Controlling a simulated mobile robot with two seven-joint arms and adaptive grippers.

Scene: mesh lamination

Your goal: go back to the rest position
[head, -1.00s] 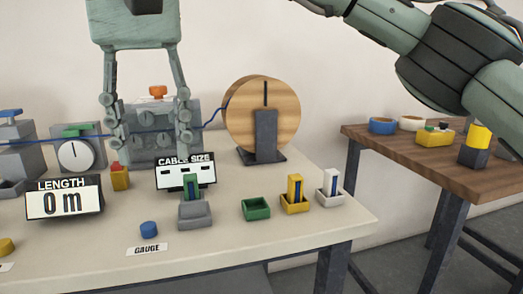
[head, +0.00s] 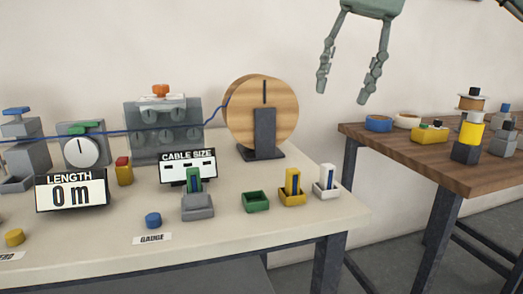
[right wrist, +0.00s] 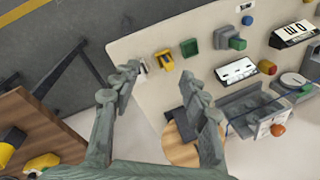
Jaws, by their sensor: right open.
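My right gripper (head: 343,90) is open and empty, with its fingers pointing down. It hangs in the air above the gap between the light table and the wooden table, right of the wooden cable reel. In the right wrist view its two fingers (right wrist: 165,100) are spread wide with nothing between them. My left gripper is in neither view.
The light table (head: 110,225) holds a cable reel (head: 262,112), a LENGTH display (head: 72,191), a CABLE SIZE display (head: 188,167), a grey holder (head: 197,208) with a green block, and small green, yellow and white trays. A brown table (head: 480,178) with several items stands right.

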